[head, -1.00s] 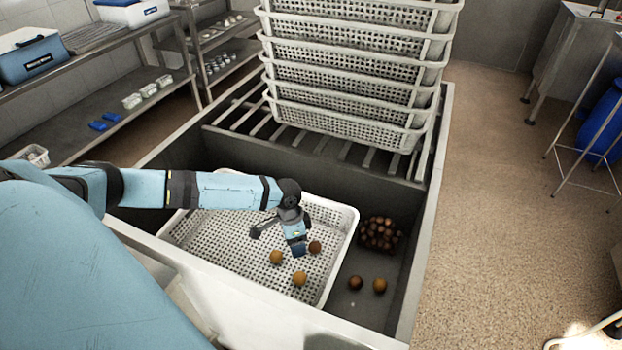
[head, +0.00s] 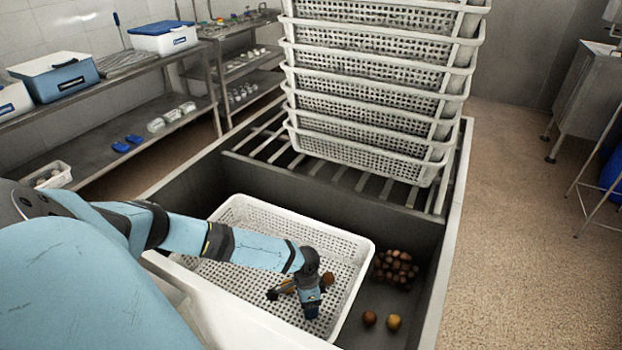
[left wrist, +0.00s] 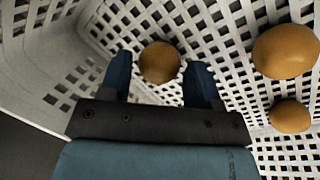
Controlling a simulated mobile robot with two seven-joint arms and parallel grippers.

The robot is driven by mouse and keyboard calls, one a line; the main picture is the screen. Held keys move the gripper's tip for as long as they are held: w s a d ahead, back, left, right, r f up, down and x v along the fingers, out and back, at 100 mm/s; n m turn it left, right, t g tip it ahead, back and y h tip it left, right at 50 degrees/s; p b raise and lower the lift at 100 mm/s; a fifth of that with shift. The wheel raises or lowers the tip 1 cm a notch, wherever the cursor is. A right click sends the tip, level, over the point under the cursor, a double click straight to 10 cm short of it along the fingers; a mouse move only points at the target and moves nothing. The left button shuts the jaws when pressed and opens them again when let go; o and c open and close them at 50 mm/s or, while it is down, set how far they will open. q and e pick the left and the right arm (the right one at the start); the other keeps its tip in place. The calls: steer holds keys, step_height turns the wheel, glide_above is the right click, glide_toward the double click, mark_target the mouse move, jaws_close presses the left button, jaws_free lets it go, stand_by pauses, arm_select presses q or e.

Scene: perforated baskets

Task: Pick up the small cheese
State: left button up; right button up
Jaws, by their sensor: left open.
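Small round brownish-orange cheeses lie in a white perforated basket (head: 350,240). One dark brown cheese (head: 328,279) shows just behind my left gripper (head: 292,303) in the head view; another orange one (head: 287,286) is partly hidden by it. In the left wrist view, one small cheese (left wrist: 159,62) lies between the two spread fingers of the left gripper, with gaps on both sides. Two more cheeses, a larger-looking one (left wrist: 286,51) and a smaller-looking one (left wrist: 290,116), lie to the right. The left gripper is open, low inside the basket. My right gripper is not in view.
The basket sits in a grey sink (head: 425,235). To its right are two loose round cheeses, one brown (head: 370,318) and one yellow (head: 393,322), and a heap of brown ones (head: 395,268). Stacked white baskets (head: 375,95) stand on the rack behind.

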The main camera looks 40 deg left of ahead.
arm_select(q)
steer(key=shift+x, duration=0.8)
steer(key=c, duration=0.7)
steer(key=shift+r, duration=0.1)
